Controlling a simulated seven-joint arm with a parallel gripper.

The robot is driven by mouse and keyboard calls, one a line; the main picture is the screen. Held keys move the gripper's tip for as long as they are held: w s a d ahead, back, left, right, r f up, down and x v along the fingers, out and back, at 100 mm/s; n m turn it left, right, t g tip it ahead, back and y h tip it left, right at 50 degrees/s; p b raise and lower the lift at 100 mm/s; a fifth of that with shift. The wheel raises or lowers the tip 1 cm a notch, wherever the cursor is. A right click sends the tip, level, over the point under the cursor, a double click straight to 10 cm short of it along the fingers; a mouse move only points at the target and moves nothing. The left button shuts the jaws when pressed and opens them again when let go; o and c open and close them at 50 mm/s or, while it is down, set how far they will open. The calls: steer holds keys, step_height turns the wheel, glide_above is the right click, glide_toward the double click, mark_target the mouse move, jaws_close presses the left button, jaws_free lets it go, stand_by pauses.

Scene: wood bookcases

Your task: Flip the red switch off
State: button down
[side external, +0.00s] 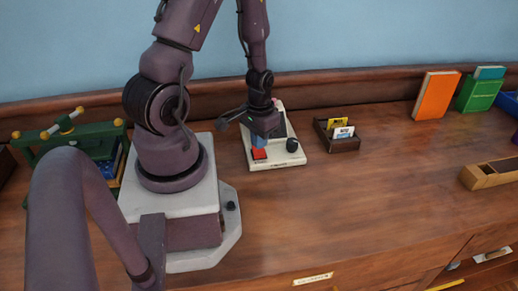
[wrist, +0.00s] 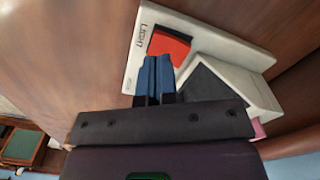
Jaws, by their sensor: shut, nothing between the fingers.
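The red switch (side external: 259,154) is a rocker at the front left of a white panel box (side external: 289,160) on the wooden top. In the wrist view the red switch (wrist: 169,46) shows just beyond my fingertips, set in the white box (wrist: 138,58) beside printed lettering. My gripper (side external: 260,145) points down over the box with its blue fingers closed together and empty. In the wrist view my gripper (wrist: 157,60) has its fingertips at the near edge of the red switch, overlapping it slightly. I cannot tell whether they touch it.
A black knob (side external: 292,145) stands at the box's right. A dark tray with cards (side external: 343,145) is right of the box. Orange (side external: 436,95) and green (side external: 478,94) books stand at the back right, with a wooden tray (side external: 490,173) nearer. The wooden top in front is clear.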

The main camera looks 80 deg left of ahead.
mark_target(259, 154)
steer(key=shift+r, duration=2.45)
steer(key=shift+s, duration=0.1)
steer(key=d+r+m+t, duration=0.2)
steer(key=d+r, duration=0.6)
steer(key=r, duration=0.4)
steer(key=d+r+m+t, duration=0.3)
steer(key=d+r, duration=0.6)
steer(key=r, duration=0.3)
steer(key=shift+w+r+m+t, duration=0.25)
steer(key=shift+r+m+t, duration=0.05)
steer(key=shift+m, duration=0.2)
